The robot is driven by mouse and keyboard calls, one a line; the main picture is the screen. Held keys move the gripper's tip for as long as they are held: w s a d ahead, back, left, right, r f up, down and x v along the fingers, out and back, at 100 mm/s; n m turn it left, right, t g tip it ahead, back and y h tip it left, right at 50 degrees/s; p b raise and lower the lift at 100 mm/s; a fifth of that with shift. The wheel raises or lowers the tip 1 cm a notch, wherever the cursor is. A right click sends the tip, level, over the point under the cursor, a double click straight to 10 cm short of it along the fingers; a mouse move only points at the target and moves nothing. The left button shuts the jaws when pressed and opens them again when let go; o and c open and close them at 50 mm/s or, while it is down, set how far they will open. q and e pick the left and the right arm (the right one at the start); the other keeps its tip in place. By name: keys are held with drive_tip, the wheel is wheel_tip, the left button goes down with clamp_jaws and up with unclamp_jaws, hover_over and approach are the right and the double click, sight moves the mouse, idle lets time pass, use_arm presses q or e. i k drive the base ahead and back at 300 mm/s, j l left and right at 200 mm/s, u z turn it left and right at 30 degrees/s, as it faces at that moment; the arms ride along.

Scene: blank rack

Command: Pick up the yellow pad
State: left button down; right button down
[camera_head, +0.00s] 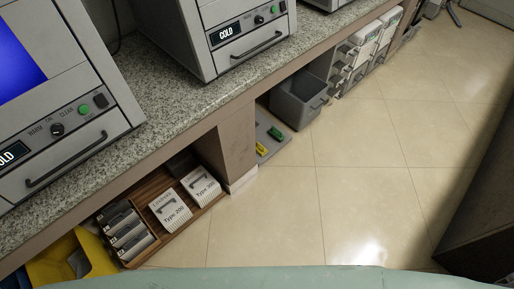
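A small yellow item (261,148), which looks like the yellow pad, lies on a low grey tray (267,133) under the counter. It is small in view and its shape is hard to make out. A green item (276,133) lies just beyond it on the same tray. Neither of my grippers is in view, and nothing visible touches the yellow item.
A grey bin (298,103) stands just past the tray. A brown wall panel (238,143) stands on its near side. A wooden rack (155,186) with labelled boxes and a yellow bin (91,247) are nearer. The tiled floor (350,190) is open; a dark block (485,225) stands right.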

sight(261, 150)
drive_tip(key=z, duration=2.3)
drive_tip(key=u, duration=2.55)
drive_tip(key=i+l+u, duration=0.15)
drive_tip(key=l+u, duration=0.15)
drive_tip(key=u, duration=0.15)
drive_tip(key=l+u, duration=0.3)
drive_tip(key=u, duration=0.15)
drive_tip(key=i+l+u, duration=0.1)
drive_tip(key=l+u, duration=0.55)
drive_tip(key=u, duration=0.25)
drive_tip(key=k+l, duration=0.1)
drive_tip(key=l, duration=0.3)
drive_tip(key=k+l+u, duration=0.15)
drive_tip(key=l, duration=0.7)
drive_tip(key=k+l+u, duration=0.15)
drive_tip(key=l, duration=0.25)
drive_tip(key=k+l, duration=0.15)
drive_tip(key=l, duration=0.25)
drive_tip(key=k+l+u, duration=0.15)
drive_tip(key=l, duration=0.2)
drive_tip(key=k+l, duration=0.15)
drive_tip(key=l, duration=0.25)
drive_tip(key=u, duration=0.05)
